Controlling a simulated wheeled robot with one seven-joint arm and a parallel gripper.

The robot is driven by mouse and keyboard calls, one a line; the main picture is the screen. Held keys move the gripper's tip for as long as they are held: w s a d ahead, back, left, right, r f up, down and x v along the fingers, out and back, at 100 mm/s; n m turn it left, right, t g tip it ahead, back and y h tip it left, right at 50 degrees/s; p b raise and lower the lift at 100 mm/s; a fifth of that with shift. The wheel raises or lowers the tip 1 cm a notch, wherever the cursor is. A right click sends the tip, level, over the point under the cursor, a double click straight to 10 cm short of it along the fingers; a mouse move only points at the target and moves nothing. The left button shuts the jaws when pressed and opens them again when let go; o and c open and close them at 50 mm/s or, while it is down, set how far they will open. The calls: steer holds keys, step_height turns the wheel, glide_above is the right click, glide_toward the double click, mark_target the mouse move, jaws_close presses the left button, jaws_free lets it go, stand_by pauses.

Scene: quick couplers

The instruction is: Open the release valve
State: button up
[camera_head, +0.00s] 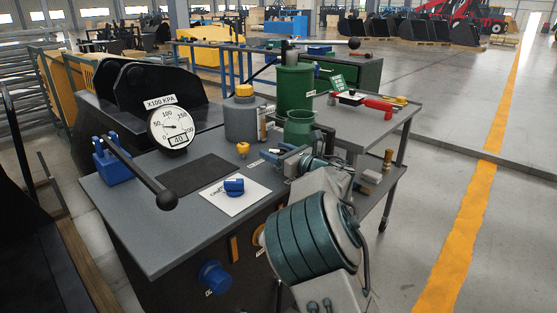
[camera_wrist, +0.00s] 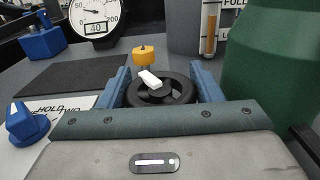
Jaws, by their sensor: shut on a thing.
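The release valve looks to be the black round knob (camera_wrist: 178,92) with a white pointer bar, low on the bench top in the wrist view. The bar points toward the upper left. My gripper (camera_wrist: 160,80) has its blue fingers on the left and right sides of this knob and is shut on it. In the head view my gripper (camera_head: 284,158) is over the right part of the bench, and my wrist hides most of the knob. A round pressure gauge (camera_head: 171,127) stands at the back left; its digital display reads 40.
A blue knob (camera_head: 234,186) sits on a white card in front. A small yellow cap (camera_wrist: 145,55) is just behind the valve. A grey canister (camera_head: 243,122) and green cylinder (camera_head: 294,88) stand behind.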

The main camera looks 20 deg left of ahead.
mark_target(277, 151)
steer(key=n+g+b, duration=0.1)
steer(key=g, duration=0.1)
steer(key=n+g+y, duration=0.1)
steer(key=g, duration=0.1)
steer(key=shift+f+n+b, duration=0.15)
steer(key=shift+n+b, duration=0.25)
steer(key=shift+s+n+g+y+b, duration=0.2)
steer(key=shift+n+g, duration=0.55)
steer(key=shift+g, duration=0.5)
steer(key=shift+s+n+g+y+b, duration=0.1)
steer(key=shift+s+n+g+b, duration=0.1)
steer(key=shift+n+g, duration=0.8)
steer(key=shift+a+g, duration=0.1)
steer(key=shift+g, duration=0.45)
steer(key=o, duration=1)
steer(key=shift+a, duration=0.1)
steer(key=shift+r, duration=0.2)
steer(key=r, duration=0.1)
steer(key=r+p, duration=0.1)
steer(key=r, duration=0.2)
steer(key=shift+d+r+p, duration=0.3)
steer(key=shift+d+r, duration=0.1)
steer(key=d+r, duration=0.2)
steer(key=d, duration=0.1)
steer(key=d+r+p, duration=0.1)
steer(key=d+r, duration=0.1)
steer(key=d, duration=0.2)
steer(key=d+r, duration=0.2)
steer(key=d, duration=0.2)
steer(key=shift+w, duration=0.1)
